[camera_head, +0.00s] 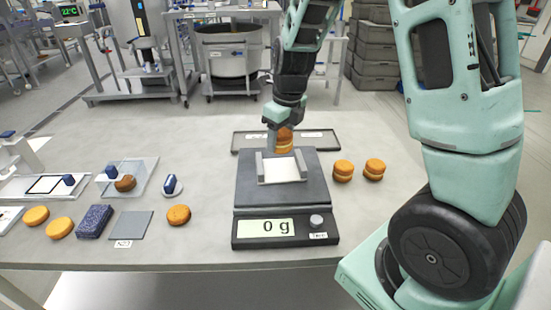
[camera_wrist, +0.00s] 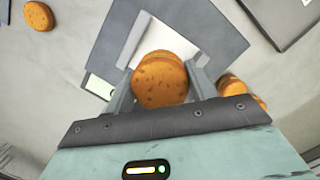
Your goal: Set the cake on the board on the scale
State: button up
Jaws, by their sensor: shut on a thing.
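My gripper (camera_head: 278,140) is shut on an orange-brown filled cake (camera_head: 285,134), held above the back part of the scale. In the wrist view the cake (camera_wrist: 160,80) sits between the two fingers and hides part of what lies below. The scale (camera_head: 283,227) stands at the table's front middle, and its display reads 0 g. A white board (camera_head: 282,170) lies bare on the scale's dark platform, between two grey upright pieces. The board also shows behind the cake in the wrist view (camera_wrist: 158,38).
Two filled cakes (camera_head: 343,171) (camera_head: 374,169) stand right of the scale. A dark-rimmed tray (camera_head: 325,140) lies behind it. To the left are single rounds (camera_head: 178,215), a dark blue block (camera_head: 94,222), a grey square (camera_head: 130,225) and a clear plate (camera_head: 146,171).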

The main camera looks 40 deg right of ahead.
aim_at(279, 168)
jog(key=shift+f, duration=3.4)
jog(key=shift+f, duration=0.15)
jog(key=o, duration=0.4)
